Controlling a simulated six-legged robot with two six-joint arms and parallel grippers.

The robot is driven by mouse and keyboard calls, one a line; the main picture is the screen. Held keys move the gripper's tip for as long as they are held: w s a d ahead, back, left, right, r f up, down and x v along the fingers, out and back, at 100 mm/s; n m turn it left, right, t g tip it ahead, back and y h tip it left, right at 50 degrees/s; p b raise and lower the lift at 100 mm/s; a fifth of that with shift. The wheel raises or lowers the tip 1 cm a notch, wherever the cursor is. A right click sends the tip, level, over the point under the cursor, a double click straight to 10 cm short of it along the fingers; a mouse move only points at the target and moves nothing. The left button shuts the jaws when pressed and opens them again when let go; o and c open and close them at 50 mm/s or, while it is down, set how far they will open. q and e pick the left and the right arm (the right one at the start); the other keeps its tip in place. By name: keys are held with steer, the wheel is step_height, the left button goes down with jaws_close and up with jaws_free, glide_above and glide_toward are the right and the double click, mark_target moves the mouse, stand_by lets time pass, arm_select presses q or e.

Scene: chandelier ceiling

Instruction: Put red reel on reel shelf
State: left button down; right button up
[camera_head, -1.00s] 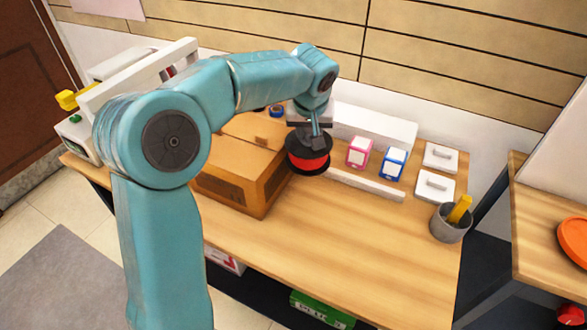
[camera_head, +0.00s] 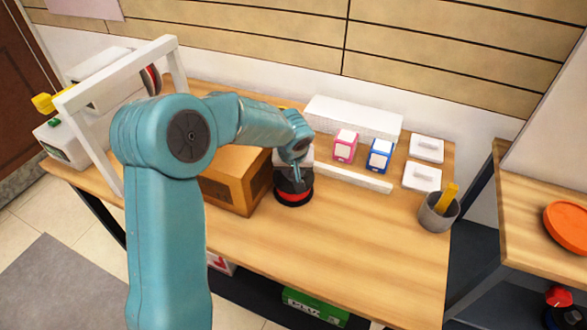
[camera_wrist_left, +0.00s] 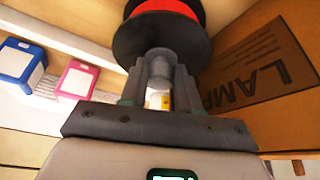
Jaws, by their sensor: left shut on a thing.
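The red reel (camera_head: 293,196) has black flanges and a red middle. It is just right of the cardboard box, low over or on the table; I cannot tell if it touches. My left gripper (camera_head: 296,176) is above it, shut on its upper part. In the left wrist view, the fingers (camera_wrist_left: 159,82) close on a grey knob below the reel's black flange (camera_wrist_left: 185,38). A white frame (camera_head: 112,78) at the left end of the table, with a dark reddish disc (camera_head: 151,80) at it, may be the reel shelf. My right gripper is not in view.
The cardboard box (camera_head: 236,186) stands partly behind my left arm. Pink (camera_head: 345,146) and blue (camera_head: 380,156) boxes, white lidded containers (camera_head: 422,177) and a grey cup (camera_head: 437,212) are to the right. The table's front middle is clear.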

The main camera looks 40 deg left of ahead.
arm_select(q)
steer(key=c, duration=0.8)
jaws_free()
